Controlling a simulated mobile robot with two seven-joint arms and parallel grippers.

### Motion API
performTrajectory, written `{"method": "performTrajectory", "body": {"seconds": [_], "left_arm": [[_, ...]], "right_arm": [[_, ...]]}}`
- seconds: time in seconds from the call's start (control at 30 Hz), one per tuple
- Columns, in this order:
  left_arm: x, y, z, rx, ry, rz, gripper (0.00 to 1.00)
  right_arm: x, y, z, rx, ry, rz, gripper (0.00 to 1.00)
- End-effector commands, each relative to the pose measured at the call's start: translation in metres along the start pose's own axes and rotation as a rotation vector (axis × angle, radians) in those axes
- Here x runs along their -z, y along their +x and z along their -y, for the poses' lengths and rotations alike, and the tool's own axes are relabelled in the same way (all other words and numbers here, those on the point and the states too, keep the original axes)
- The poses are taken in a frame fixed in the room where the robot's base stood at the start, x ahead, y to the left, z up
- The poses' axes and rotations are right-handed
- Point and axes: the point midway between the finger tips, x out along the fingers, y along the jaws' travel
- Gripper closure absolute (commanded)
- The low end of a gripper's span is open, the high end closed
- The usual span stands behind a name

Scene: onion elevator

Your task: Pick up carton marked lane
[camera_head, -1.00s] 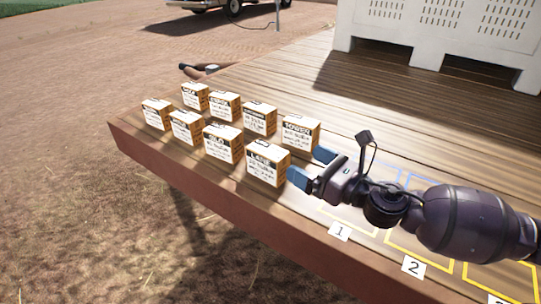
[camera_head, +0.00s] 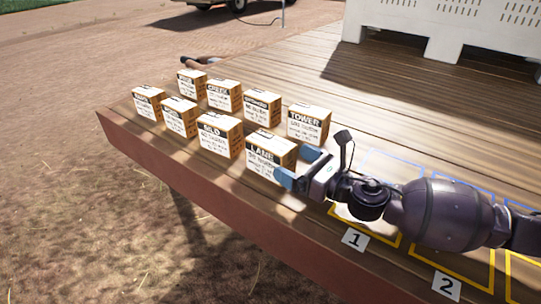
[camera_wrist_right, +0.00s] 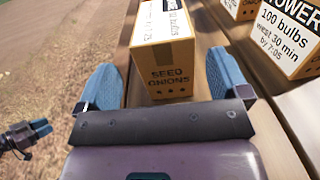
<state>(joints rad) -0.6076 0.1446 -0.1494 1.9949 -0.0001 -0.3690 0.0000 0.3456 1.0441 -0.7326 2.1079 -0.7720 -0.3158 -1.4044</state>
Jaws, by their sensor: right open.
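The carton marked LANE (camera_head: 268,150) is a small tan box with a white label and a black band. It stands upright at the near right end of the carton group on the wooden deck. My right gripper (camera_head: 297,166) is open at its right side. In the right wrist view, the blue fingers of this gripper (camera_wrist_right: 161,75) lie either side of the near end of the carton (camera_wrist_right: 164,82), with a gap on each side. That face reads "SEED ONIONS". What looks like my left gripper (camera_wrist_right: 38,128) shows at the left edge there; its jaw state is unclear.
The TOWER carton (camera_head: 308,125) stands close behind, and the MILD-like carton (camera_head: 221,135) stands to the left. Several more cartons stand beyond. Numbered outlined spaces (camera_head: 355,239) lie right. A white bin (camera_head: 455,30) stands at the back. The deck's front edge (camera_head: 215,215) is near.

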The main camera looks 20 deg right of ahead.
Motion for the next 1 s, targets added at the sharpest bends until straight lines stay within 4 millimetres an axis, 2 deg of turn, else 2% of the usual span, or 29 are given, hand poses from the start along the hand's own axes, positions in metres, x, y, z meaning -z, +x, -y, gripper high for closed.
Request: {"method": "performTrajectory", "body": {"seconds": [0.27, 0.6, 0.93, 0.97, 1.0], "left_arm": [[0.005, 0.002, 0.0, -0.001, 0.001, -0.009, 0.57], [0.008, 0.002, 0.0, -0.002, 0.0, -0.009, 0.57], [0.007, 0.001, -0.001, -0.001, -0.001, -0.007, 0.57], [0.007, 0.001, -0.001, -0.001, -0.002, -0.007, 0.57], [0.006, 0.0, -0.001, -0.001, -0.002, -0.006, 0.57]], "right_arm": [[-0.001, 0.015, 0.001, 0.0, -0.002, 0.001, 0.06], [-0.001, 0.055, 0.004, -0.001, 0.0, 0.0, 0.06], [0.0, 0.061, 0.005, 0.0, 0.0, -0.002, 0.06], [0.0, 0.061, 0.005, 0.0, 0.0, -0.002, 0.08], [0.0, 0.061, 0.005, 0.0, 0.0, -0.002, 0.14]]}}
